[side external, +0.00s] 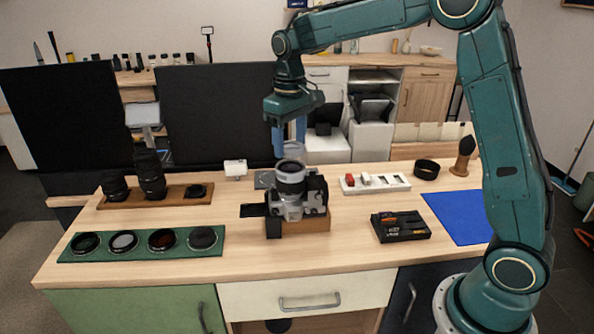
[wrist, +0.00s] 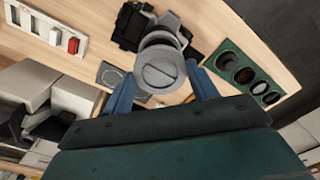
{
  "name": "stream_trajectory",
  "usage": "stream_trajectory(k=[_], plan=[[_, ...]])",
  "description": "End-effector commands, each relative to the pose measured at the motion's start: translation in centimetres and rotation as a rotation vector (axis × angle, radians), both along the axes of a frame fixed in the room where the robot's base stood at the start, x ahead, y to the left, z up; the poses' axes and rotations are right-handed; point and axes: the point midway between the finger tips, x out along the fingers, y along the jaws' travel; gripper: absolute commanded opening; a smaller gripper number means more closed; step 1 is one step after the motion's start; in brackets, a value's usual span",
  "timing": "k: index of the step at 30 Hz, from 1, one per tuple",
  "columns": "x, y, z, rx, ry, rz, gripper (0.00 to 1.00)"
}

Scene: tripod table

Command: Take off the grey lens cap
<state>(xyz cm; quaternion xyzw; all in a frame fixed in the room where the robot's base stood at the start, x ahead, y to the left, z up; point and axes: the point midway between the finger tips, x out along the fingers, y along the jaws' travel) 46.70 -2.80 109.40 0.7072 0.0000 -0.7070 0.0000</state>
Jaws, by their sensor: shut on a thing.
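The camera (side external: 312,200) stands on a wooden block on the table, with its silver-and-black lens (side external: 290,185) pointing up. It also shows in the wrist view (wrist: 133,28). My gripper (side external: 291,150) is above the lens, its blue fingers pointing down. It is shut on the grey lens cap (wrist: 160,75), a round disc with a slot across its face, seen between the fingers in the wrist view. In the side view the cap (side external: 292,149) appears just above the lens, whose dark front ring shows below it. The exact gap is hard to tell.
A green tray (side external: 140,253) with round filters is at front left. A wooden board (side external: 170,203) with lenses lies behind it. A white tray (side external: 397,184), a black box (side external: 400,226) and a blue mat (side external: 458,217) lie right. The front middle is clear.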

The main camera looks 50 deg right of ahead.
Motion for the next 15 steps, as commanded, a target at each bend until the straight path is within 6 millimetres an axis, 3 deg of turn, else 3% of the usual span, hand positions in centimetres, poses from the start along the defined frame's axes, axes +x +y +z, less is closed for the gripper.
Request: stream_trajectory(k=[15], plan=[[0.0,0.0,1.8,0.000,-0.001,0.000,0.32]])
